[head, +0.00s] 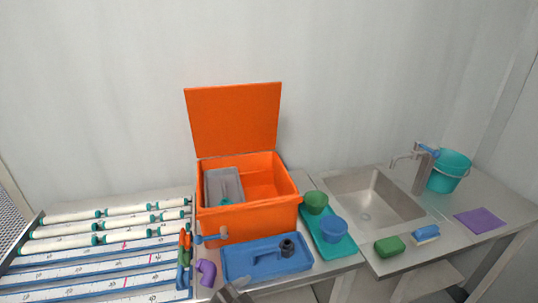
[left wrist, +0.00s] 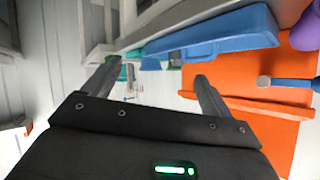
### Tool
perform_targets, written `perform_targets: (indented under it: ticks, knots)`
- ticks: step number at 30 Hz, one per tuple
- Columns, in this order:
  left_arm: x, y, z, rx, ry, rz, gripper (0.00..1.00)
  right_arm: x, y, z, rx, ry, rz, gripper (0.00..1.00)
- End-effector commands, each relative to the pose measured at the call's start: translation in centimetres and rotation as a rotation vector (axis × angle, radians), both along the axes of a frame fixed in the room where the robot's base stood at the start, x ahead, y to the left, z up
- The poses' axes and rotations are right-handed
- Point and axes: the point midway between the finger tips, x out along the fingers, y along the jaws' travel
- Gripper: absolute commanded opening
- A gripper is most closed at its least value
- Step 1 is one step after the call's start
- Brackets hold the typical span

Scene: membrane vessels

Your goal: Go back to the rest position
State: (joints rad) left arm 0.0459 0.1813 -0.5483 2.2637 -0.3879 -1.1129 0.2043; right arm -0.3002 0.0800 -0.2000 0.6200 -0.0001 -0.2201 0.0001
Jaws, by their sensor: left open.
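My left gripper (left wrist: 152,78) is open in the left wrist view, with its two dark fingers spread apart and nothing held between them. In the head view a grey tip (head: 233,292) shows at the bottom edge, just in front of the blue tray (head: 238,264); it looks like part of my left gripper. The blue tray also shows beyond the fingers in the left wrist view (left wrist: 225,35). My right gripper is in neither view.
An open orange box (head: 245,222) with a grey bin (head: 222,186) inside stands behind the tray. White membrane vessels (head: 105,225) lie on the left. A purple pipe piece (head: 206,270) is beside the tray. The teal tray (head: 342,246), bowls and sink (head: 370,200) are right.

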Motion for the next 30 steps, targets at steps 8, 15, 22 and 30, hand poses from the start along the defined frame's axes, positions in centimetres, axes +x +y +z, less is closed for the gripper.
perform_targets:
  ticks: [8,15,22,30]
  knots:
    - [-8.7,13.3,-8.7,0.079,0.418,0.424,0.85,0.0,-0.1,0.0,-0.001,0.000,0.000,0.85]
    - [-15.5,19.1,-11.5,0.137,0.630,0.592,0.85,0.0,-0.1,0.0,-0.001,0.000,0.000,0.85]
    - [-18.9,21.7,-14.9,0.175,0.754,0.672,0.85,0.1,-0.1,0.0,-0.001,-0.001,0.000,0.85]
    - [-17.8,21.4,-23.6,0.189,0.784,0.664,0.85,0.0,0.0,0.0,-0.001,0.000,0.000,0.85]
